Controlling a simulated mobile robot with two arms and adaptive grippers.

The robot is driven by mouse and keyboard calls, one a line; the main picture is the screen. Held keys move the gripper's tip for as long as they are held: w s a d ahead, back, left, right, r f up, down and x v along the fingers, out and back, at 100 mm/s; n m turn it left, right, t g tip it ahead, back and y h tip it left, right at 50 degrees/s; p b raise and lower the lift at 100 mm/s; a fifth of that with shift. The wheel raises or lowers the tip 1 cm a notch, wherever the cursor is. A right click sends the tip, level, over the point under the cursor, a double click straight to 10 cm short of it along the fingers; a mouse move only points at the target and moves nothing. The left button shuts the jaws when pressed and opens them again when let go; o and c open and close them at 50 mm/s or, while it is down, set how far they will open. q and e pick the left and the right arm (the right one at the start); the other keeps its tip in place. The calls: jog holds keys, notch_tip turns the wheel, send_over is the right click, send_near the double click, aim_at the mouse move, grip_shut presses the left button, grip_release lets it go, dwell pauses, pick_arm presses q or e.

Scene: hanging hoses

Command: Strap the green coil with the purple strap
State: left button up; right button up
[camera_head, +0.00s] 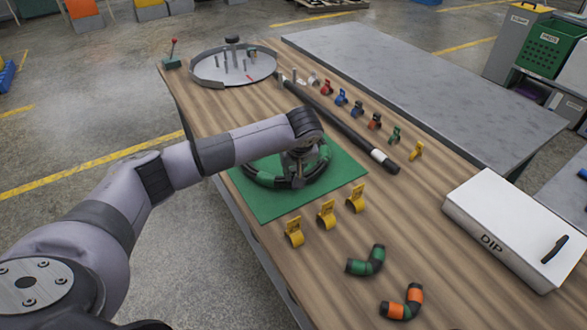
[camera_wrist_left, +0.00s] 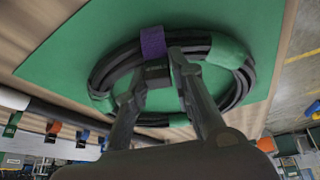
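The green coil (camera_head: 265,178), a ring of black hose with green bands, lies on a green mat (camera_head: 347,176). It also shows in the left wrist view (camera_wrist_left: 232,52). The purple strap (camera_wrist_left: 153,42) lies across the coil's far side in the left wrist view, with a dark printed tag below it. My left gripper (camera_head: 299,180) is down over the coil. In the left wrist view its fingertips (camera_wrist_left: 158,68) are on both sides of the tag and appear shut on it. Whether the strap closes right around the hose is hidden. My right gripper is not in view.
Three yellow clips (camera_head: 326,214) and two bent hose pieces (camera_head: 366,261) lie nearer the table's front. A black bar (camera_head: 345,125) and a row of coloured clips (camera_head: 374,121) lie behind the mat. A white DIP box (camera_head: 515,228) stands right, a round tray (camera_head: 233,66) far left.

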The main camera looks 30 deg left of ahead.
pick_arm(q)
jog(key=o, duration=0.4)
jog(key=shift+s+d+f, duration=0.1)
jog(key=shift+s+f, duration=0.1)
jog(key=shift+f, duration=0.35)
jog(key=shift+s+f, duration=0.2)
jog(key=shift+f, duration=0.3)
jog(key=shift+o, duration=0.3)
jog(key=shift+w+f+g, duration=0.2)
jog(key=shift+w+g, duration=0.1)
jog(key=v, duration=1.3)
jog(key=shift+w+a+r, duration=0.15)
jog(key=shift+w+a, duration=0.2)
jog(key=shift+a, duration=0.05)
